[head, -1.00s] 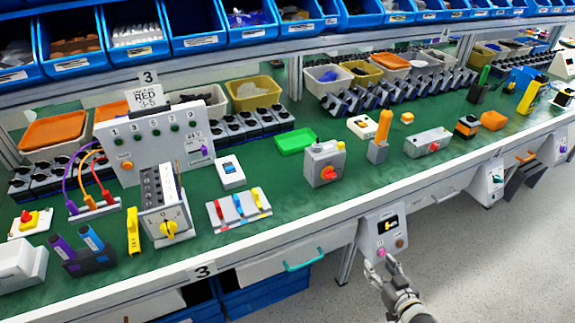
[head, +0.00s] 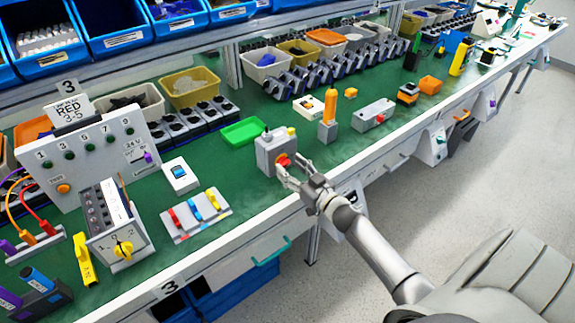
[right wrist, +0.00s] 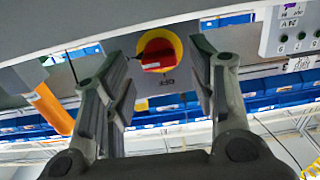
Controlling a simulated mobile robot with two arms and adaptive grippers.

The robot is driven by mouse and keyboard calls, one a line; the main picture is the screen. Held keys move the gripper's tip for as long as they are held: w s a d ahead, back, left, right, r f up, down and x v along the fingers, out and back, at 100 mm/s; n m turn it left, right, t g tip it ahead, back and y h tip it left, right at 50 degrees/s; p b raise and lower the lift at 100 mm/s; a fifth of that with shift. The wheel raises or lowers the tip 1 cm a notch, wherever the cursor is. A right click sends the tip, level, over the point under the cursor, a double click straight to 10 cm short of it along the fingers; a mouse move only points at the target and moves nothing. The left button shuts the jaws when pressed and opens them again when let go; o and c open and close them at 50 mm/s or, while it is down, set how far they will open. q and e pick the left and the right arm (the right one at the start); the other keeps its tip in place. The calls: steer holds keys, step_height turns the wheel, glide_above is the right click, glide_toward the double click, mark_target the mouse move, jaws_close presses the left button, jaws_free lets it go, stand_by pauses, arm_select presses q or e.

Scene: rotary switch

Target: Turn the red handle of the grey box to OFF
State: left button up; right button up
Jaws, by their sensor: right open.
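The grey box (head: 268,150) stands near the front edge of the green bench in the head view. Its red handle (head: 283,159) is on the side facing the aisle, partly close to my fingers. In the right wrist view the red handle (right wrist: 158,56) lies across a round yellow plate (right wrist: 178,43), between my fingertips and beyond them. My right gripper (head: 285,173) is open and empty, just in front of the handle; it also shows in the right wrist view (right wrist: 157,68). I cannot tell whether a finger touches the handle. My left gripper is out of view.
A green tray (head: 243,131) lies behind the box. An orange-topped post (head: 328,115) stands to its right, and a board with coloured levers (head: 196,213) to its left. The aisle floor (head: 465,185) in front of the bench is free.

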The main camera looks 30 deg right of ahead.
steer(key=shift+w+a, duration=0.1)
steer(key=shift+w, duration=0.95)
steer(key=c, duration=1)
